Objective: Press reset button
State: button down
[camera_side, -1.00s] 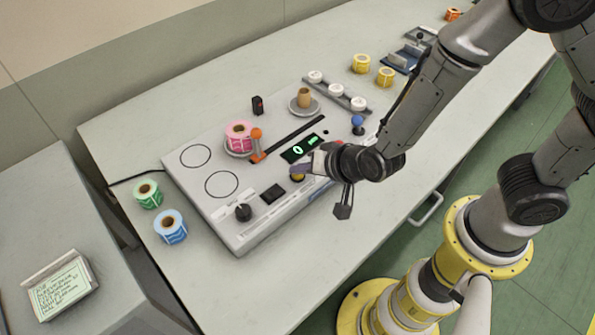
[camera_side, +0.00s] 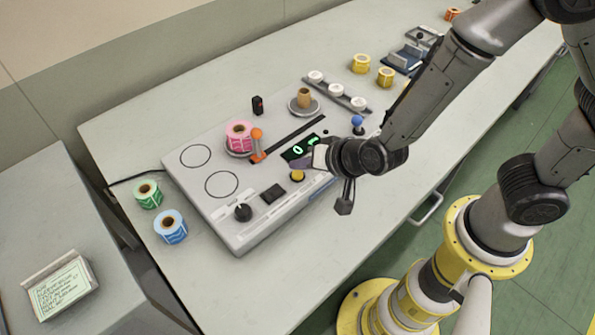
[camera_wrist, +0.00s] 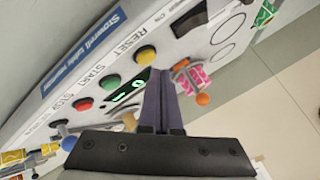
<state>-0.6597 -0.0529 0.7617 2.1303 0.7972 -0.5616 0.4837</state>
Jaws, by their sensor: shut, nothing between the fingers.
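The reset button is a yellow dome (camera_wrist: 145,55) beside the printed word RESET in the wrist view. It also shows uncovered on the front part of the grey machine's panel in the side view (camera_side: 297,176). My gripper (camera_wrist: 160,73) is shut and empty, its dark fingers together over the panel with the tips close to the yellow button in the wrist picture. In the side view my gripper (camera_side: 297,163) is just above the button in the picture, apart from it and over the edge of the display. The exact height is hard to tell.
A green START button (camera_wrist: 110,82) and red STOP button (camera_wrist: 83,103) sit beside it. A lit display (camera_side: 299,148), an orange-knobbed lever (camera_side: 257,142), a pink roll (camera_side: 239,136) and a black knob (camera_side: 243,212) stand nearby. Green (camera_side: 148,194) and blue (camera_side: 170,227) rolls lie left.

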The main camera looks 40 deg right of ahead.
aim_at(301, 176)
jog(key=shift+r, duration=0.15)
jog(key=shift+r, duration=2.35)
jog(key=shift+d, duration=0.1)
jog(key=w+d+r+m+t, duration=0.1)
jog(key=w+d+r, duration=0.15)
jog(key=r, duration=0.35)
jog(key=w+d+r+m+t, duration=0.1)
jog(key=d+r, duration=0.3)
jog(key=r, duration=0.1)
jog(key=s+d+r+n+y, duration=0.1)
jog(key=s+d+r+n, duration=0.4)
jog(key=r, duration=0.4)
jog(key=s+d+f+n+g+h, duration=0.1)
jog(key=s+d+f+n+g, duration=0.1)
jog(key=s, duration=0.6)
jog(key=s+d+f+n+g+h, duration=0.1)
jog(key=s+d+f+n+g, duration=0.1)
jog(key=s, duration=0.7)
notch_tip(301, 176, down, 2)
jog(key=shift+s+d+f+n+g, duration=0.15)
jog(key=shift+d+n+g, duration=0.3)
jog(key=shift+g, duration=0.35)
